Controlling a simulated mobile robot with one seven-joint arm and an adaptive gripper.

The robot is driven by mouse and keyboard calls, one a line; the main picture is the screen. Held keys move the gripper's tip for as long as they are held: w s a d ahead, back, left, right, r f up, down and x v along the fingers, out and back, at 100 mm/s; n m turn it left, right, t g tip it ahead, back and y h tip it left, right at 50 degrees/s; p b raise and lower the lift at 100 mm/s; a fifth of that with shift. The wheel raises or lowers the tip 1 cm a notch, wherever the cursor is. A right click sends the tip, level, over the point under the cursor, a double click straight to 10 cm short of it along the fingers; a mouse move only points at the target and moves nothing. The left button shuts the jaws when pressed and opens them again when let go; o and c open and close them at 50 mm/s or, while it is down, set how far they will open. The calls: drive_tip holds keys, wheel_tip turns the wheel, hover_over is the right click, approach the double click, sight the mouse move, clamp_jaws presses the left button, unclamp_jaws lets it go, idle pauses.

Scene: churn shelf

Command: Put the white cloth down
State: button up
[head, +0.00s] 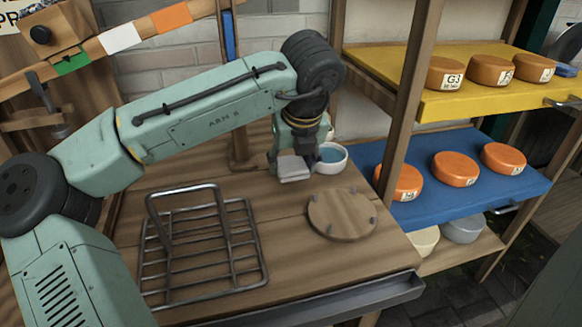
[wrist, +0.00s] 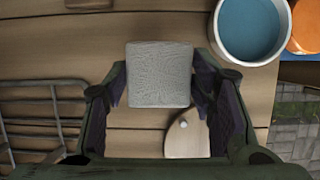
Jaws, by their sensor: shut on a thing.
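The white cloth (head: 293,168) is a small folded pad held at the end of my arm, over the back of the wooden table. In the wrist view the cloth (wrist: 158,75) sits between the two fingers of my gripper (wrist: 160,95), which is shut on it. In the head view my gripper (head: 300,145) points down, just left of a white bowl. I cannot tell whether the underside of the cloth touches the table.
The bowl (head: 331,158) holds blue liquid and stands close to the right of my gripper. A round wooden board (head: 342,213) lies in front. A wire rack (head: 170,247) stands at left. A shelf with orange wheels on a blue board (head: 375,154) is at right. Bare table (head: 285,240) lies between rack and board.

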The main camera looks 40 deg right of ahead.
sight(291, 184)
drive_tip(key=shift+w+d, duration=0.2)
drive_tip(key=shift+w, duration=0.15)
drive_tip(key=x, duration=0.3)
drive_tip(key=shift+s+f+p, duration=0.1)
drive_tip(key=shift+s+p, duration=0.1)
drive_tip(key=shift+p, duration=0.1)
drive_tip(key=shift+f, duration=0.3)
drive_tip(key=shift+a+f, duration=0.1)
drive_tip(key=shift+f, duration=0.25)
drive_tip(key=shift+s+f, duration=0.1)
drive_tip(key=shift+f, duration=0.05)
drive_tip(key=o, duration=1.1)
drive_tip(key=shift+f, duration=0.15)
